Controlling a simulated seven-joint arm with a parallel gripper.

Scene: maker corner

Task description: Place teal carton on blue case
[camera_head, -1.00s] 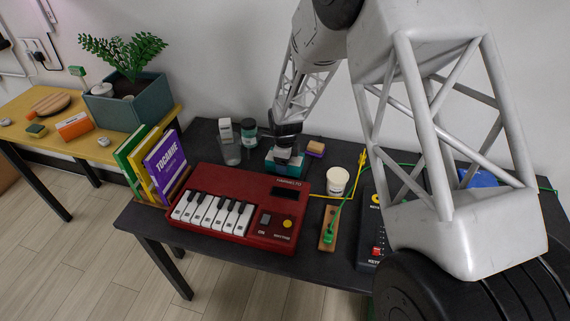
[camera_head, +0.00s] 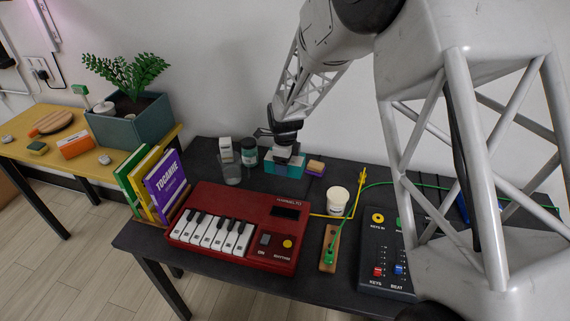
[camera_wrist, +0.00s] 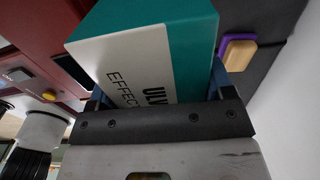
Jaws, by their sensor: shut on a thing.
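The teal carton (camera_head: 271,167) is at the back of the dark table, behind the red keyboard. In the wrist view the carton (camera_wrist: 140,62) shows a teal side and a white lettered face. My gripper (camera_head: 286,153) is shut on the carton from above, and in the wrist view its fingers (camera_wrist: 158,95) lie on either side of it. I cannot tell whether the carton touches the table. A blue thing (camera_head: 463,207), possibly the blue case, shows as a sliver at the right; my arm hides most of it.
The red keyboard (camera_head: 222,240) lies in front. A glass (camera_head: 231,171) and a dark jar (camera_head: 249,153) stand left of the carton. A purple-and-tan block (camera_head: 316,167) sits right, then a white cup (camera_head: 338,201), a green cable (camera_head: 408,183) and a control box (camera_head: 372,265).

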